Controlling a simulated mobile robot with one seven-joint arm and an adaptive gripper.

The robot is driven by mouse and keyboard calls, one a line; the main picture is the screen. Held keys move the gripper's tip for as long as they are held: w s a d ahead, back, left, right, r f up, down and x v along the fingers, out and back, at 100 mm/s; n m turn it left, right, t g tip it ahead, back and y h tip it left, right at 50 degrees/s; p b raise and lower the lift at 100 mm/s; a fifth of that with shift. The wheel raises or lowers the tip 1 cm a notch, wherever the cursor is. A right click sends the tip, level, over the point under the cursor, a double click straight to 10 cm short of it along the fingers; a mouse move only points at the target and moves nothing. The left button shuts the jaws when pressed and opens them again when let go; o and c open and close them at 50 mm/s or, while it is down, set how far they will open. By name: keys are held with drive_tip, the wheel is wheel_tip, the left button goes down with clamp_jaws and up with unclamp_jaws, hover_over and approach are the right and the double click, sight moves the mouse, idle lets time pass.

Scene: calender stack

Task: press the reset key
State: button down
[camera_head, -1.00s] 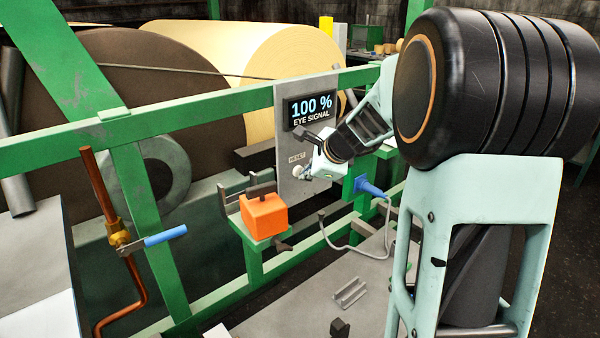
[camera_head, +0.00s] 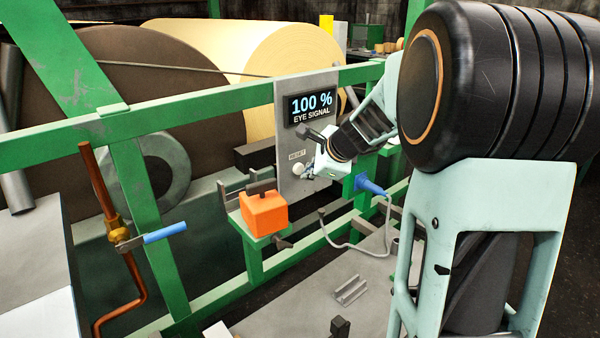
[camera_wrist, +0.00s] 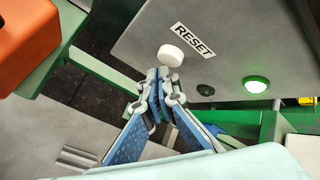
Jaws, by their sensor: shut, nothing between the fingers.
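The reset key is a round white button (camera_wrist: 171,55) on a grey panel (camera_wrist: 130,42), beside a black-on-white RESET label (camera_wrist: 194,40). In the head view the key (camera_head: 298,170) sits low on the panel, under the EYE SIGNAL display reading 100 % (camera_head: 311,107). My gripper (camera_wrist: 159,74) is shut and empty, with its fingertips at the near edge of the key in the wrist view. I cannot tell whether they touch it. In the head view my gripper (camera_head: 310,172) is just right of the key. A green lamp (camera_wrist: 256,84) is lit on the panel.
An orange block (camera_head: 264,213) stands on a green bracket left of the panel. A blue plug (camera_head: 371,186) with a grey cable is below right. Green frame rails (camera_head: 215,126) run past the panel. A copper pipe with a blue-handled valve (camera_head: 164,233) is at left.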

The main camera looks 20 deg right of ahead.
drive_tip(key=shift+s+d, duration=0.1)
drive_tip(key=shift+s, duration=0.05)
drive_tip(key=shift+s+d, duration=0.1)
drive_tip(key=shift+s, duration=0.05)
drive_tip(key=shift+s+d+b, duration=0.3)
drive_tip(key=shift+s+b, duration=0.1)
drive_tip(key=shift+s, duration=0.35)
drive_tip(key=shift+s+d+b, duration=0.25)
drive_tip(key=shift+s+b, duration=0.1)
drive_tip(key=shift+s, duration=0.35)
drive_tip(key=shift+s+d+b, duration=0.3)
drive_tip(key=shift+s+b, duration=0.1)
drive_tip(key=shift+s, duration=0.35)
drive_tip(key=shift+a, duration=0.1)
